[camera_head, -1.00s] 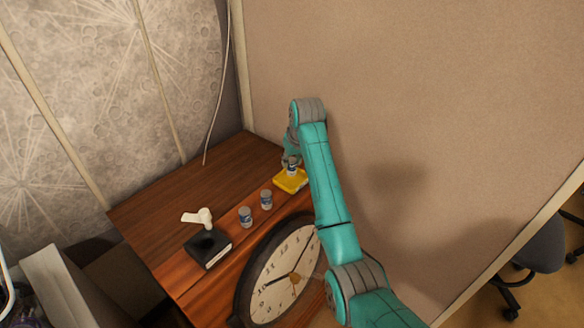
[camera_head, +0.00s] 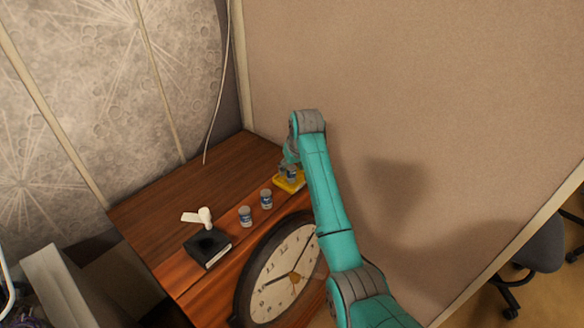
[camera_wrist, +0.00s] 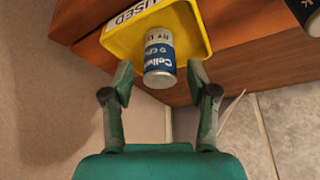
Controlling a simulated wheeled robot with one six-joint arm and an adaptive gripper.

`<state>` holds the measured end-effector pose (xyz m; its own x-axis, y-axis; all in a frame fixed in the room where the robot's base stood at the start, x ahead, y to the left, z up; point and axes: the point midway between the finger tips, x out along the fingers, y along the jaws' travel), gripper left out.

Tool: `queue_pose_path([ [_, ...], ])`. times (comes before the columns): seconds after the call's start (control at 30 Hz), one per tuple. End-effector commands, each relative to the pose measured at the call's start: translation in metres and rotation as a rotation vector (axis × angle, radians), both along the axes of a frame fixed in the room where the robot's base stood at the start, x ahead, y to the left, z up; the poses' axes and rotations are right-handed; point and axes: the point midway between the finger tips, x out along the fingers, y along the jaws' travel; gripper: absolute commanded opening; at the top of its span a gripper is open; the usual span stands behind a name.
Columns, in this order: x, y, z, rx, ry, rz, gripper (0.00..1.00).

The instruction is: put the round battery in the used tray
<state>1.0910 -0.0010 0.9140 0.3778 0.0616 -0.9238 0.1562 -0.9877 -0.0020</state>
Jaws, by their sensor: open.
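The used tray (camera_head: 280,183) is a shallow yellow tray near the wall. In the wrist view it (camera_wrist: 196,14) carries a white "USED" label. A round battery (camera_wrist: 159,60) with a blue and white label stands at the tray, seen against its floor and near rim. It also shows in the head view (camera_head: 291,176), partly hidden by my gripper (camera_head: 289,170). In the wrist view the fingers of my gripper (camera_wrist: 160,75) are open, one on each side of the battery, with gaps visible. The battery's base is hidden.
Two similar batteries (camera_head: 245,216) (camera_head: 266,199) stand on the wooden table (camera_head: 180,200) left of the tray. A black box with a white object (camera_head: 207,245) and a large clock (camera_head: 280,275) are nearer. The partition wall (camera_head: 420,120) rises close to my arm.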

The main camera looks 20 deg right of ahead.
Motion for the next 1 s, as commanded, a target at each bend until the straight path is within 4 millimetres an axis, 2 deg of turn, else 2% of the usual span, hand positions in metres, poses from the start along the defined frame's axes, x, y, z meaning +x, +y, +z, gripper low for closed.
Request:
queue_pose_path([
  [0.17,-0.004,-0.001,0.014,0.0,-0.003,0.0,0.58],
  [0.63,-0.037,-0.006,0.094,0.0,-0.004,0.0,0.58],
  [0.8,-0.043,-0.007,0.109,0.0,-0.002,0.0,0.58],
  [1.0,-0.045,-0.008,0.113,0.0,-0.001,0.0,0.58],
])
